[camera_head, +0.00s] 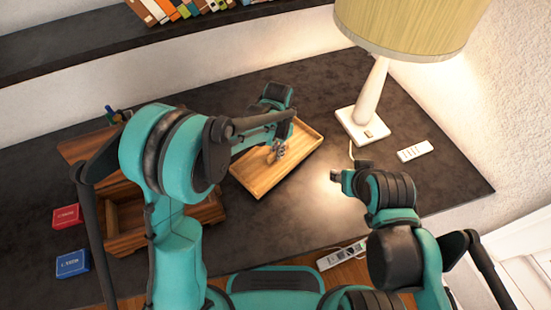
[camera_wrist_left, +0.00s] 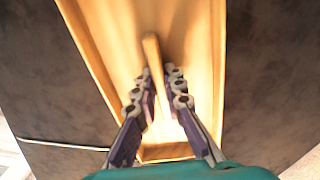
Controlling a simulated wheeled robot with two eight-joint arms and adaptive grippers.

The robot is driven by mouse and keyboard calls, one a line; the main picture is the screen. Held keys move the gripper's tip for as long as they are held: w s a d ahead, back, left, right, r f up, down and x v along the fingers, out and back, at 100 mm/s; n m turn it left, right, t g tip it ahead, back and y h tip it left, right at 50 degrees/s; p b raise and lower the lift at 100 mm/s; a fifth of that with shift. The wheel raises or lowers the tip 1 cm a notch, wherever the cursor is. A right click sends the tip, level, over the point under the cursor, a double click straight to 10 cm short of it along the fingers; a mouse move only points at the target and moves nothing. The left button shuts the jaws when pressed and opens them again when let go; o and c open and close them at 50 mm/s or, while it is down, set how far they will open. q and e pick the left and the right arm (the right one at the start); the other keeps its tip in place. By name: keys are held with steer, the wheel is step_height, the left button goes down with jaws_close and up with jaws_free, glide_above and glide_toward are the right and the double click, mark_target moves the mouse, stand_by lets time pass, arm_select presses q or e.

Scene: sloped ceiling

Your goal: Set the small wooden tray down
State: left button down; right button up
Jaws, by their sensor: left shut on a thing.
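My left gripper (camera_head: 277,152) is above the inside of the tray. In the left wrist view its two fingers (camera_wrist_left: 163,92) stand on either side of a thin wooden bar of the tray, and it is shut on the tray there. I cannot tell whether the tray's underside touches the table. My right gripper (camera_head: 340,176) is to the right of the tray, apart from it; its fingers are unclear.
A lamp (camera_head: 371,95) stands behind right, with a white remote-like object (camera_head: 414,151) beside it. A brown wooden box (camera_head: 125,243) is at left, partly behind my left arm. Red (camera_head: 66,216) and blue (camera_head: 72,264) boxes lie farther left. A power strip (camera_head: 341,256) is at the front.

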arm_select(q)
steer(key=shift+w+a+f, duration=0.25)
steer(key=shift+w+f, duration=0.15)
step_height(320, 180, down, 4)
steer(key=shift+r+b, duration=0.1)
steer(key=shift+b, duration=0.85)
steer(key=shift+s, duration=0.1)
steer(key=c, duration=1.6)
jaws_free()
